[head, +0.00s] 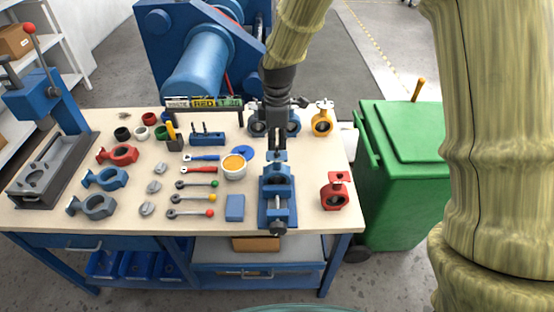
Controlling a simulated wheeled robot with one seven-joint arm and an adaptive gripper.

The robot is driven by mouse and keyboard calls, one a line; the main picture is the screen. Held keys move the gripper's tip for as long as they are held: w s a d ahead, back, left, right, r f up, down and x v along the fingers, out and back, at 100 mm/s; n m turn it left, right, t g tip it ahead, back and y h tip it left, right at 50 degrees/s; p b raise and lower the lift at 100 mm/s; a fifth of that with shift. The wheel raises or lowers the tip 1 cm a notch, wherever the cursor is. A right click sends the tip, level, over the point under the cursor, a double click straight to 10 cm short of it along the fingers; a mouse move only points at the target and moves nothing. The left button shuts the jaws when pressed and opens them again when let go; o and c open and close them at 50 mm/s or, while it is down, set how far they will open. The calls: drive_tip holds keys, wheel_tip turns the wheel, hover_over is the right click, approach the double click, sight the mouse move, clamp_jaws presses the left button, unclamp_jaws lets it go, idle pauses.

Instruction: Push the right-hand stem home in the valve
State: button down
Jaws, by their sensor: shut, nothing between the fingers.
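My gripper (276,146) points straight down over the workbench, shut and empty. Its tips are just above or behind the blue valve body (277,171) held in the blue vise (277,207) at the front of the bench; contact cannot be told. Behind my gripper, blue-grey valves (293,122) are partly hidden by it. A yellow valve (321,122) stands at the back right, with a small grey part on top. A red valve (337,191) stands at the right front. Which stem is the right-hand one, and how deep it sits, is too small to tell.
The wooden bench top (305,205) also holds a white tub (234,170) with orange content, a blue block (235,207), levers, loose valve bodies and a press (45,100) at the left. A green bin (405,160) stands right of the bench. A blue machine (200,60) stands behind.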

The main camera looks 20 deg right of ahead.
drive_tip(key=shift+f, duration=0.5)
idle(1.1)
drive_tip(key=shift+r, duration=0.1)
drive_tip(key=shift+r+p, duration=3.35)
drive_tip(key=shift+r, duration=0.6)
